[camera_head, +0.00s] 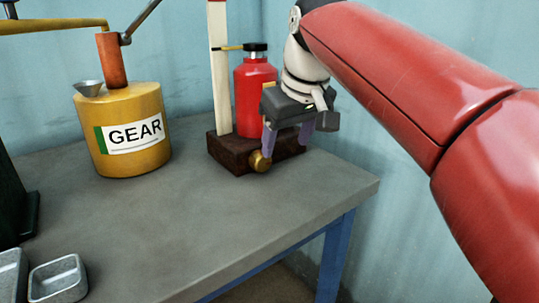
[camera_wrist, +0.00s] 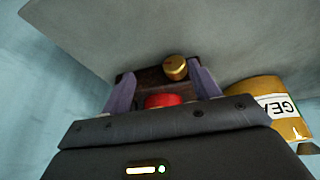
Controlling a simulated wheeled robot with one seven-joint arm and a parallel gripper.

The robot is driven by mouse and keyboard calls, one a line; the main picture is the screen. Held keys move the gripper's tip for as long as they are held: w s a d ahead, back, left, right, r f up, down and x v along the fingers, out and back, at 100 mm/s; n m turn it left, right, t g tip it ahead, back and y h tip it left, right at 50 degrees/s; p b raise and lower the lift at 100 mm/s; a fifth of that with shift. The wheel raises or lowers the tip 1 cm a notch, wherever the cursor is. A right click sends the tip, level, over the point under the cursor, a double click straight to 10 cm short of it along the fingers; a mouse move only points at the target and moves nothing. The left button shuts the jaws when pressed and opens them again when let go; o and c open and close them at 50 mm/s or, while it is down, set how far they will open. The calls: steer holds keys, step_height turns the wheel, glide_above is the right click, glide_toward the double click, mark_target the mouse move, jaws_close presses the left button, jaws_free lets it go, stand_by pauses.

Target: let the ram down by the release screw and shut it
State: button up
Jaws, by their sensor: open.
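A red bottle jack (camera_head: 256,95) stands on a dark wooden base (camera_head: 232,153). A dark cap (camera_head: 256,47) tops it, and a thin yellow rod (camera_head: 228,48) reaches from there to a pale upright post (camera_head: 220,80). The brass round knob of the release screw (camera_head: 260,161) sticks out at the base's front. My gripper (camera_head: 285,150) points down in front of the jack, open, with its left finger close by the knob. In the wrist view the knob (camera_wrist: 176,67) shows between the fingers, nearer the right one; I cannot tell whether they touch.
Grey metal trays (camera_head: 58,278) lie at the front left. The grey bench top (camera_head: 190,225) is clear in the middle; its right edge is near the jack. A wall is behind.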

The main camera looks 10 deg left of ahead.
mark_target(260, 157)
steer(key=shift+n+g, duration=0.3)
steer(key=shift+n, duration=0.3)
steer(key=w+a+f, duration=0.1)
steer(key=f, duration=0.1)
steer(key=w+a+f+b, duration=0.1)
steer(key=a+f, duration=0.1)
steer(key=w+a+f, duration=0.1)
steer(key=a+f, duration=0.1)
steer(key=shift+w+a+b, duration=0.1)
steer(key=shift+a+b, duration=0.05)
steer(key=shift+b, duration=0.2)
steer(key=shift+c, duration=0.4)
steer(key=c, duration=0.9)
steer(key=shift+a+t+h, duration=0.15)
steer(key=shift+t+h, duration=0.15)
steer(key=shift+t, duration=0.2)
steer(key=shift+s+a+n+t+h, duration=0.15)
steer(key=shift+n+t+h, duration=0.1)
steer(key=shift+t+h, duration=0.3)
steer(key=shift+s+d+n+t+h, duration=0.1)
steer(key=shift+n+t+h, duration=0.2)
steer(key=shift+t, duration=0.35)
